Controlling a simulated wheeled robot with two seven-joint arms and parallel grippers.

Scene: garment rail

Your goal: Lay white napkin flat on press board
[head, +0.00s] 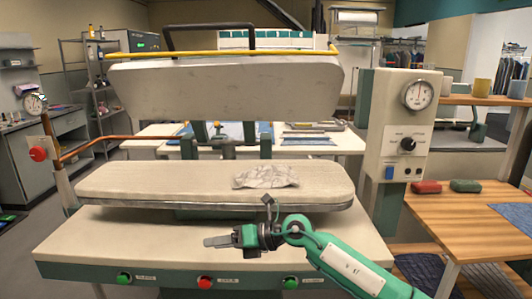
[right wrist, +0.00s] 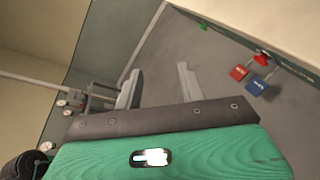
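The white napkin (head: 266,176), with faint grey lines, lies in a small uneven heap on the right half of the padded press board (head: 130,182). My right gripper (head: 212,242) is over the front table of the press, in front of the board and lower left of the napkin in the picture. It points left and is apart from the napkin. In the right wrist view its two fingers (right wrist: 158,88) stand apart with nothing between them. My left gripper is not in view.
The upper press plate (head: 220,92) is raised above the board. A gauge post (head: 395,150) stands at the right, beside a wooden table (head: 450,215) with red and green blocks. A copper-coloured bar (head: 115,142) is at the left. The board's left half is clear.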

